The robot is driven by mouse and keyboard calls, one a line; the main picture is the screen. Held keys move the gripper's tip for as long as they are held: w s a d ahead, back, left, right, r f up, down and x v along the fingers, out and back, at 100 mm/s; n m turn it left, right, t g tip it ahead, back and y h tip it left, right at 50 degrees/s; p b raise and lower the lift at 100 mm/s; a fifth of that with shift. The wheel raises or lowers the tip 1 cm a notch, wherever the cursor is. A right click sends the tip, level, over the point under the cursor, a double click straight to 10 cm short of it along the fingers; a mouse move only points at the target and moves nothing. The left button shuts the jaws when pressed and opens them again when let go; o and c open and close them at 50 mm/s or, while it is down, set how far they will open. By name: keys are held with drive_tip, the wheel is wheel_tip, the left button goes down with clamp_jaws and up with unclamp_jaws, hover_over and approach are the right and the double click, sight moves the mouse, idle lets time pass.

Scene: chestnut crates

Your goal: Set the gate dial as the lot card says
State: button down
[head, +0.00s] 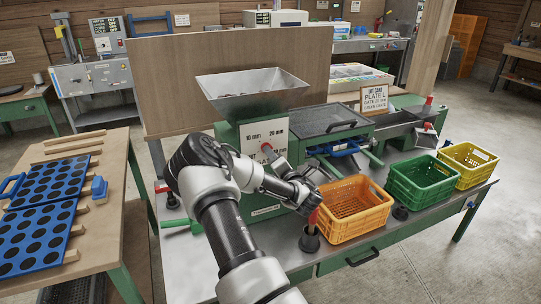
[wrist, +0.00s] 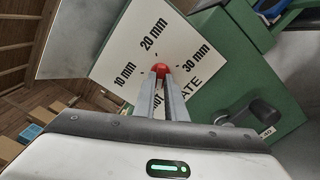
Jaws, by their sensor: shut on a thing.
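The gate dial is a white plate (head: 250,135) on the green machine below the hopper, marked 10 mm, 20 mm and 30 mm. The plate (wrist: 125,50) fills the upper middle of the wrist view. A red knob (wrist: 161,68) sits at its centre, and it also shows in the head view (head: 267,147). My gripper (wrist: 161,76) is shut on the red knob. The fingers hide most of it, so I cannot tell which mark it points to.
A metal hopper (head: 253,85) tops the machine. Orange (head: 352,228), green (head: 420,197) and yellow (head: 466,178) crates stand on the bench's right side. A blue plate with dark holes (head: 45,180) lies on the left table. A dark handle (wrist: 262,111) is right of the dial.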

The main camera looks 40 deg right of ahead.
drive_tip(key=shift+d+r+m+b, duration=0.1)
drive_tip(key=shift+m+b, duration=1.9)
drive_tip(key=shift+m, duration=5.9)
drive_tip(key=shift+d+r+m+b, duration=0.1)
drive_tip(key=shift+m+b, duration=1.9)
drive_tip(key=shift+m, duration=5.9)
drive_tip(key=c, duration=1.8)
unclamp_jaws()
